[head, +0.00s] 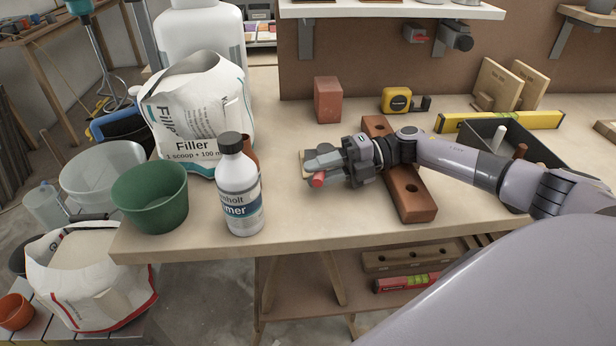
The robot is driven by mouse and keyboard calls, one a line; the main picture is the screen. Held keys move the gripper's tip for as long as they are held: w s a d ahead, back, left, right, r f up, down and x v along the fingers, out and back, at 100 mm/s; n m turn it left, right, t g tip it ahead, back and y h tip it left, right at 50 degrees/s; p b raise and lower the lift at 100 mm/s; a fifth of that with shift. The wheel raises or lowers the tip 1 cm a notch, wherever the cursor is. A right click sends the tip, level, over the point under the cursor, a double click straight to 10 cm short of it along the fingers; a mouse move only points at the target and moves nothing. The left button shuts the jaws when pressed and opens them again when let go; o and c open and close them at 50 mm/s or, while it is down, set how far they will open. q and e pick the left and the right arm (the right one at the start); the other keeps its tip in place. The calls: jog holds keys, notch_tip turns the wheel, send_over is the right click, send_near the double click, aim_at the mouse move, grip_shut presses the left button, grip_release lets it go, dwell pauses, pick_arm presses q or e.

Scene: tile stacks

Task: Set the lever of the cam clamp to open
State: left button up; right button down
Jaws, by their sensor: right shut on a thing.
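My right gripper (324,160) reaches in from the right, low over the middle of the workbench. It is shut on the red-ended lever (318,180) of the cam clamp, and the red tip sticks out at its near side. The fingers and wrist cover most of the clamp, so its body and the lever's exact angle are hard to make out. A small pale wooden edge shows just left of the fingers. My left gripper is not in view.
A white primer bottle (239,188), a green bucket (151,196) and a filler bag (200,115) stand to the left. A brown bar with holes (411,198) lies under my right forearm. A red block (328,100) and yellow tape measure (397,100) are behind. The bench front is clear.

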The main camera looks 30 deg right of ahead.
jog(key=shift+s+d, duration=0.1)
jog(key=shift+d, duration=0.05)
dwell(0.3)
jog(key=c, duration=1)
grip_release()
jog(key=shift+o, duration=0.2)
jog(key=o, duration=0.5)
notch_tip(320, 180, up, 17)
jog(key=p, duration=0.1)
jog(key=shift+w+d, duration=0.2)
jog(key=shift+w, duration=0.05)
jog(key=r, duration=0.2)
jog(key=s+a+r, duration=0.1)
jog(key=shift+r+p, duration=0.3)
jog(key=c, duration=0.5)
jog(key=shift+w+d+f, duration=0.2)
jog(key=shift+w+d, duration=0.05)
